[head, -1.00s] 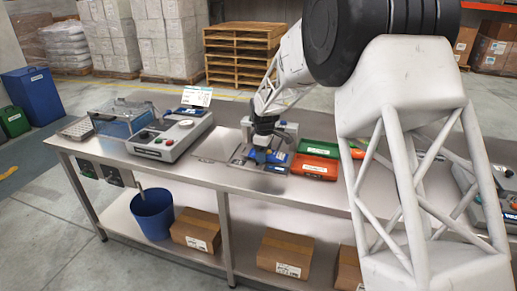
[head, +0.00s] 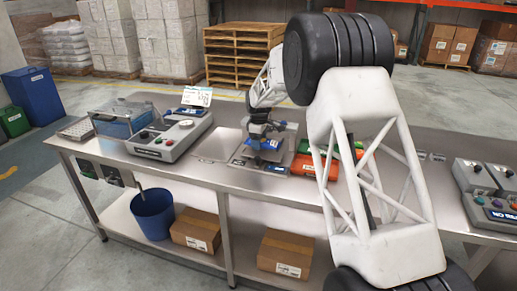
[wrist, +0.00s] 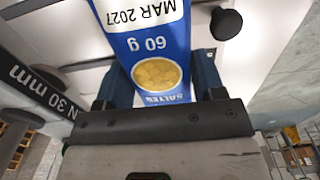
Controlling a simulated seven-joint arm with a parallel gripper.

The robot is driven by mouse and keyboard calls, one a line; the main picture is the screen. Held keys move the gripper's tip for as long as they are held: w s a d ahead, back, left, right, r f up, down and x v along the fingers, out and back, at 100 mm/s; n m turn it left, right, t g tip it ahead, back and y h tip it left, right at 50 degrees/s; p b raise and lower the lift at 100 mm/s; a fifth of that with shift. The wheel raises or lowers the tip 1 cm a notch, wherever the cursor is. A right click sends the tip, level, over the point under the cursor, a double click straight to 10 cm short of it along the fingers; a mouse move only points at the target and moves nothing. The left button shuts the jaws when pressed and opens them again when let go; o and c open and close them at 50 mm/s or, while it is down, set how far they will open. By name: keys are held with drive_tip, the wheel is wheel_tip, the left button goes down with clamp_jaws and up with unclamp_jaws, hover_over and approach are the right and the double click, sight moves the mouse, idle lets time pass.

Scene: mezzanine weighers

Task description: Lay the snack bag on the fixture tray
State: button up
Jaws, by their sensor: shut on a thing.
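The snack bag (wrist: 150,48) is blue and white, with a picture of round chips and the print "60 g" and "MAR 2027". It sits between the two fingers of my gripper (wrist: 153,88), which is shut on it. In the head view my gripper (head: 258,138) holds the bag (head: 271,145) over the grey fixture tray (head: 240,161) on the bench. The bag appears a little above the tray, but I cannot tell the exact gap. The tray has a blue label on its front. My gripper and the bag hide part of the tray.
The orange bin (head: 303,165) stands just right of the fixture, partly behind my arm. A control box (head: 490,190) is at the far right.

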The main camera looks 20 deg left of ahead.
sight(258, 153)
drive_tip(key=shift+w+a, duration=0.1)
drive_tip(key=shift+w, duration=0.05)
drive_tip(key=shift+f, duration=1.75)
drive_tip(key=shift+f, duration=0.15)
drive_tip(key=o, duration=1)
wheel_tip(258, 153, up, 12)
drive_tip(key=shift+r, duration=0.15)
